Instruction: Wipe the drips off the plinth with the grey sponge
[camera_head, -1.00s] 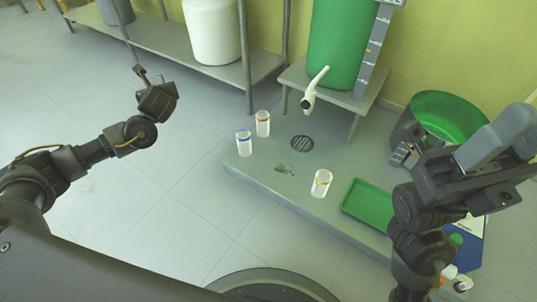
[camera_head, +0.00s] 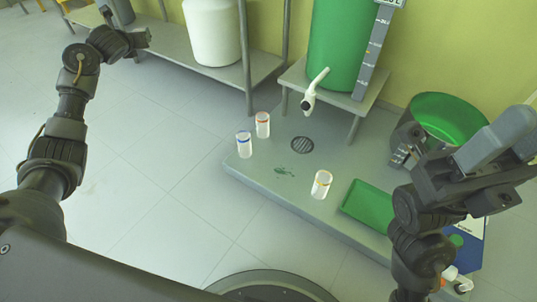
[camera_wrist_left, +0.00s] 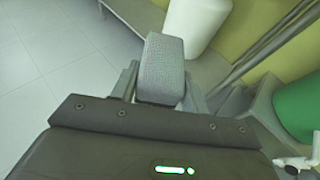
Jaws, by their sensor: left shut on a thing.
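The grey sponge (camera_wrist_left: 163,68) is held between the fingers of my left gripper (camera_wrist_left: 160,90) in the left wrist view. In the head view, my left gripper (camera_head: 143,40) is raised at the upper left, well away from the plinth. The sponge is hard to make out there. The low grey plinth (camera_head: 250,172) bears dark green drips (camera_head: 284,171) in front of the round drain grate (camera_head: 302,145). My right gripper (camera_head: 497,140) is at the right edge; whether its jaws are open is unclear.
Jars with blue (camera_head: 244,145), orange (camera_head: 263,125) and yellow (camera_head: 321,184) bands stand on the plinth around the drips. A green tray (camera_head: 368,207) lies to the right. A white tap (camera_head: 311,93) overhangs the grate from the green vessel (camera_head: 338,45). A green tub (camera_head: 448,118) stands behind.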

